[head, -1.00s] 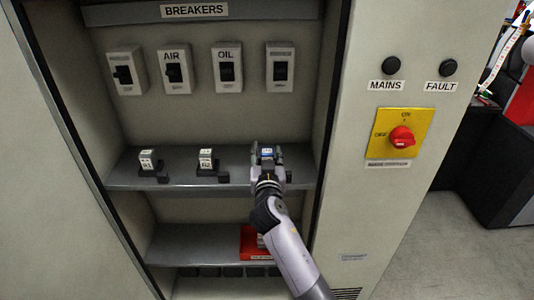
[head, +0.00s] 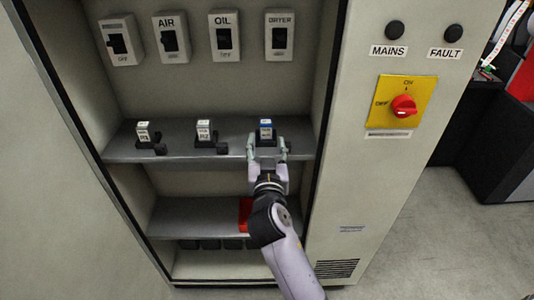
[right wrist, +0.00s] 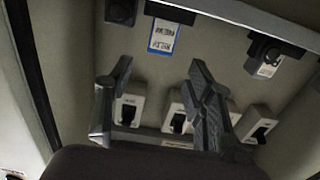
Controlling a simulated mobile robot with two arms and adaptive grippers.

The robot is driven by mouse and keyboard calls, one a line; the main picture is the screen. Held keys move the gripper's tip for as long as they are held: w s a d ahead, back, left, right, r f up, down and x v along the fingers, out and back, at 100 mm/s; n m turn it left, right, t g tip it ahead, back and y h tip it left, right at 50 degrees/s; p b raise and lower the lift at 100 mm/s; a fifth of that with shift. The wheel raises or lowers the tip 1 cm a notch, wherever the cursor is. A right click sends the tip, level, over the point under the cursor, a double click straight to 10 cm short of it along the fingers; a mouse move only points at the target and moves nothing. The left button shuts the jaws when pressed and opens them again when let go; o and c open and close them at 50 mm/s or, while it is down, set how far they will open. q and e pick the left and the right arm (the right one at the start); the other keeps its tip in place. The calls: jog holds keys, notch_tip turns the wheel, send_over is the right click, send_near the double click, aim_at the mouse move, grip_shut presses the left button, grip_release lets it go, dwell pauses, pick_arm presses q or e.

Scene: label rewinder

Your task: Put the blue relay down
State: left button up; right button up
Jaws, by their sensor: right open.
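The blue relay (head: 266,127) stands upright on the upper shelf (head: 180,152) at its right end, at a black socket; whether it is seated cannot be told. Its blue-edged label shows upside down at the top of the right wrist view (right wrist: 172,38). My right gripper (head: 267,148) is open and empty just in front of the relay. Its two spread fingers (right wrist: 160,68) show in the right wrist view, apart from the relay. Two white relays, R1 (head: 143,130) and R2 (head: 204,130), stand to its left. My left gripper is out of view.
Several breakers, including the dryer one (head: 279,37), are on the back wall above. A red tray (head: 245,214) is on the lower shelf, partly hidden by my arm. The cabinet's right wall is close to my gripper. A red knob (head: 404,106) is on the panel.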

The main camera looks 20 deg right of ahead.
jog(key=s+a+f+n+g+y, duration=0.1)
jog(key=s+f+n+g+y, duration=0.2)
jog(key=f, duration=1)
jog(key=s+a+f+n+g, duration=0.15)
jog(key=s+f, duration=0.35)
jog(key=f, duration=0.9)
jog(key=s+a+f+n+g+y, duration=0.1)
jog(key=s+a+f+g+y, duration=0.15)
jog(key=f, duration=1.05)
jog(key=s+d+f+g, duration=0.3)
jog(key=s+f+g, duration=0.1)
jog(key=s+f, duration=0.8)
jog(key=s+d+f+g, duration=0.1)
jog(key=s+f, duration=0.3)
jog(key=s, duration=0.5)
jog(key=s+d+f+g, duration=0.2)
jog(key=s+d+f, duration=0.2)
jog(key=s, duration=0.6)
jog(key=s+d+f+g, duration=0.2)
jog(key=s+f, duration=0.3)
jog(key=s, duration=0.4)
jog(key=shift+s+d, duration=0.3)
jog(key=shift+d, duration=0.4)
jog(key=shift+r+h, duration=0.1)
jog(key=shift+h, duration=0.15)
